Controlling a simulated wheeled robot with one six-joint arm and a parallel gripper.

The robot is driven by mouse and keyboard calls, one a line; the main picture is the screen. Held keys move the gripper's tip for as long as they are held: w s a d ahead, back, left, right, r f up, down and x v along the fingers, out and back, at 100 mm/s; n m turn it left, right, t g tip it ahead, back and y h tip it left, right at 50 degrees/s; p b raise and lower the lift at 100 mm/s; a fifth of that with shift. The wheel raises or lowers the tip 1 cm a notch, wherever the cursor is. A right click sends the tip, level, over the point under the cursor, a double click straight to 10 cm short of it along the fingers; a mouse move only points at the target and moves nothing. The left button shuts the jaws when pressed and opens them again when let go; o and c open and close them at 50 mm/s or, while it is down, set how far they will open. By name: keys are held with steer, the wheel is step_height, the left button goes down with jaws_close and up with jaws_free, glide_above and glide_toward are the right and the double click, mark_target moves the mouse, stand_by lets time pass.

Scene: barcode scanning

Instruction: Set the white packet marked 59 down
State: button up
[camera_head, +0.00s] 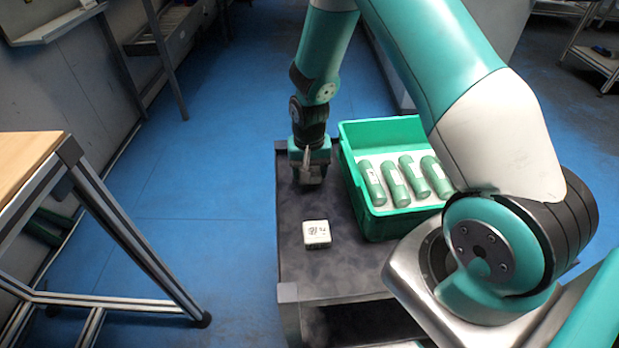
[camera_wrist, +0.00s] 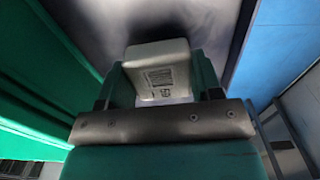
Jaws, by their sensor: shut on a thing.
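My gripper (camera_head: 308,180) is at the far left part of the dark tabletop (camera_head: 345,272), low and pointing down. In the wrist view my gripper (camera_wrist: 158,85) is shut on a white packet (camera_wrist: 155,62), with a barcode and small print on its face. The number is too small to read surely. In the head view the held packet is mostly hidden by the gripper. I cannot tell whether it touches the tabletop. Another white packet (camera_head: 317,233) with a dark printed code lies on the tabletop, nearer than the gripper and apart from it.
A green crate (camera_head: 385,225) stands on the tabletop right of the gripper, with several green cylinders (camera_head: 393,184) in it. Its green wall (camera_wrist: 40,75) also shows at left in the wrist view. Blue floor lies left of the table. A wooden-topped bench (camera_head: 25,160) stands far left.

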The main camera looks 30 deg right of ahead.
steer(key=shift+f, duration=1.25)
steer(key=shift+f, duration=0.15)
steer(key=o, duration=1)
